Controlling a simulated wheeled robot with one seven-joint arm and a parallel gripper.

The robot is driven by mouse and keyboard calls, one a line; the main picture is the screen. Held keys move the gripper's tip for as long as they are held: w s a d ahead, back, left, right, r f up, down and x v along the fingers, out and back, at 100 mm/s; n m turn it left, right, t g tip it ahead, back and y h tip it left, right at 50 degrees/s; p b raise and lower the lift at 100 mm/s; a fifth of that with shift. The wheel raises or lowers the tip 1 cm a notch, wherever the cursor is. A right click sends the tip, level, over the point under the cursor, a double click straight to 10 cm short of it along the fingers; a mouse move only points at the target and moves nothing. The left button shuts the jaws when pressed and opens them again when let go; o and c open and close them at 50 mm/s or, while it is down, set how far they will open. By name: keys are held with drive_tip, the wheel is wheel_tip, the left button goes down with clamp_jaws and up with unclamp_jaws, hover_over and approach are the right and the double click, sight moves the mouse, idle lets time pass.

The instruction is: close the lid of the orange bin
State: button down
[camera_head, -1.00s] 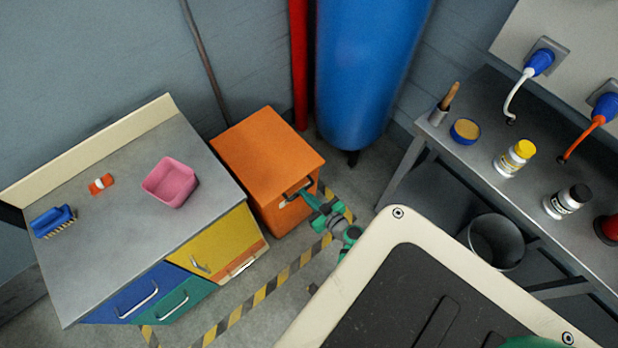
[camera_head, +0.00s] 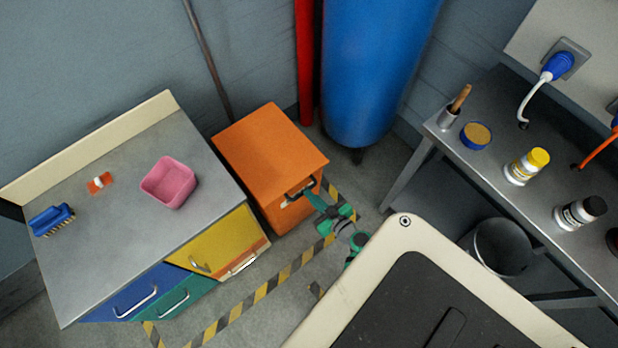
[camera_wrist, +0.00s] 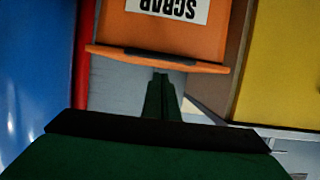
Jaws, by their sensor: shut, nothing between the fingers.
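The orange bin (camera_head: 285,208) stands on the floor beside the cabinet. Its orange lid (camera_head: 268,145) lies over the top and looks about level; I cannot tell if a gap is left under it. In the wrist view, which is upside down, the lid's edge (camera_wrist: 200,64) with a dark handle (camera_wrist: 155,56) crosses the bin front, next to a "SCRAP" label (camera_wrist: 168,8). My gripper (camera_head: 311,194) is at the lid's front edge by the handle. In the wrist view its fingers (camera_wrist: 160,80) are together and empty, tips close to the handle; contact cannot be told.
A grey-topped cabinet (camera_head: 110,235) with coloured drawers stands close on the bin's left. A blue tank (camera_head: 372,70) and red pipe (camera_head: 304,60) are behind it. A workbench (camera_head: 500,125) with bottles is at right. Striped floor tape (camera_head: 262,293) crosses clear floor.

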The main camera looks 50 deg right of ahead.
drive_tip(key=s+a+f, duration=0.1)
drive_tip(key=s+f, duration=0.2)
drive_tip(key=s, duration=0.5)
drive_tip(key=shift+a+f, duration=0.3)
drive_tip(key=shift+a, duration=0.05)
drive_tip(key=s+a+f+g, duration=0.1)
drive_tip(key=s+a+g, duration=0.1)
drive_tip(key=a, duration=0.5)
drive_tip(key=s+a+f+g, duration=0.1)
drive_tip(key=s+a+g, duration=0.2)
drive_tip(key=a, duration=0.4)
drive_tip(key=a+r+t+y, duration=0.1)
drive_tip(key=a+r, duration=0.4)
drive_tip(key=r, duration=0.5)
drive_tip(key=s+a+r+n+t, duration=0.1)
drive_tip(key=a+r+t, duration=0.2)
drive_tip(key=a+r, duration=0.3)
drive_tip(key=s+a+r+t+y, duration=0.1)
drive_tip(key=a+r, duration=0.4)
drive_tip(key=r, duration=0.9)
drive_tip(key=shift+s+a+r+n+t+y, duration=0.2)
drive_tip(key=shift+s+a+n+t+y, duration=0.15)
drive_tip(key=shift+t, duration=0.25)
drive_tip(key=shift+w, duration=0.1)
